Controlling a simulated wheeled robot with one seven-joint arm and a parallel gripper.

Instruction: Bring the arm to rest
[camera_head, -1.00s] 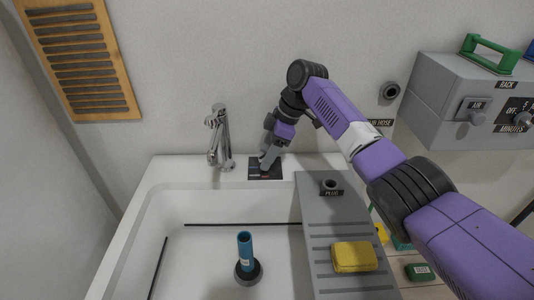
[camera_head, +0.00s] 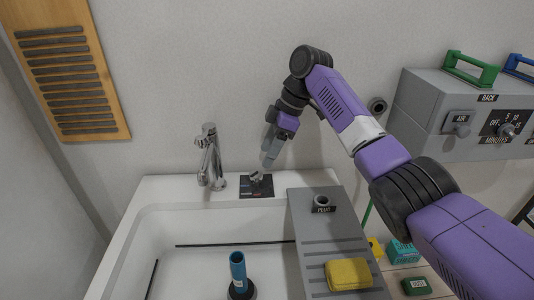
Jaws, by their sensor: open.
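My purple arm reaches in from the right, and my gripper (camera_head: 268,160) hangs above the back ledge of the sink. Its fingers point down and look apart from everything; the jaws are open and empty. Just below them, a small metal piece (camera_head: 256,178) stands on a dark labelled plate (camera_head: 256,191) on the ledge.
A chrome faucet (camera_head: 211,158) stands left of my gripper. The white sink (camera_head: 160,215) holds a blue tube (camera_head: 238,268) in a dark base. A grey drainboard (camera_head: 320,248) carries a yellow sponge (camera_head: 348,274) and a plug holder (camera_head: 322,203). A grey control box (camera_head: 425,100) is at right.

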